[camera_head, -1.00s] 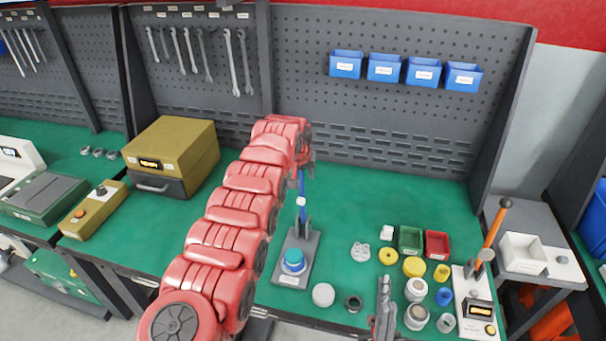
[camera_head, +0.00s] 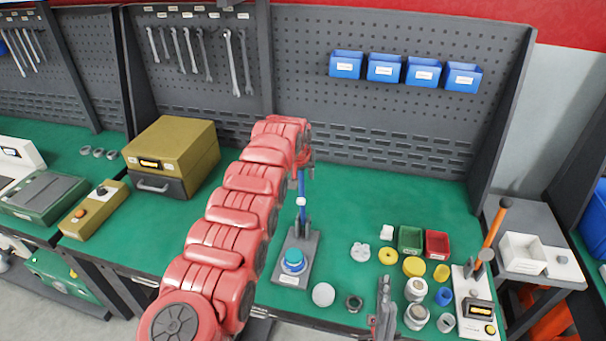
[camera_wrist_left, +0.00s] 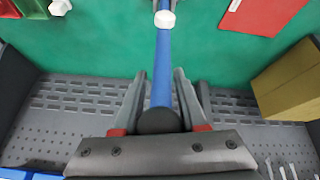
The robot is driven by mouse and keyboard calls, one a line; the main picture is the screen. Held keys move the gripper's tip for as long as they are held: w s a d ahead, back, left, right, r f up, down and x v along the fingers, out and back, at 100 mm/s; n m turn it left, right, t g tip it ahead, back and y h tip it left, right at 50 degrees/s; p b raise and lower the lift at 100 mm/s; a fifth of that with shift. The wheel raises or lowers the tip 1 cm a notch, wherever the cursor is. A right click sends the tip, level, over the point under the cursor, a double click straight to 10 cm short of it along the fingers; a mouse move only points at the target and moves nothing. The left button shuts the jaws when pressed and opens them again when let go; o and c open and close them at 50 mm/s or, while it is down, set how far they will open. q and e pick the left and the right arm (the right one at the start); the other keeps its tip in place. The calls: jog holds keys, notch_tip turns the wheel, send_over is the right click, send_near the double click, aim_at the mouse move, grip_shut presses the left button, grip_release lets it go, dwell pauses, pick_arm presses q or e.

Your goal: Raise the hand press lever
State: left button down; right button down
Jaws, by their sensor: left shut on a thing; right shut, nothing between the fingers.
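The hand press stands on the green bench, with its grey base (camera_head: 311,243) and a round teal and blue piece (camera_head: 293,260) on it. Its blue lever (camera_head: 302,189) points up, nearly upright, with a white collar partway along. In the left wrist view the lever (camera_wrist_left: 163,65) runs between the fingers of my left gripper (camera_wrist_left: 160,80), which is shut on it near its dark end. In the head view my red left arm hides much of that grip. My right gripper (camera_head: 384,308) is shut and empty at the bench's front edge, right of the press.
Several loose caps and rings, a green bin (camera_head: 410,239) and a red bin (camera_head: 437,244) lie right of the press. A tester with an orange handle (camera_head: 495,226) stands further right. A yellow box (camera_head: 172,147) stands left. A pegboard rises behind.

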pick_arm(q)
jog(key=shift+s+f, duration=0.2)
jog(key=shift+f, duration=0.15)
jog(key=c, duration=0.5)
grip_release()
jog(key=shift+w, duration=0.1)
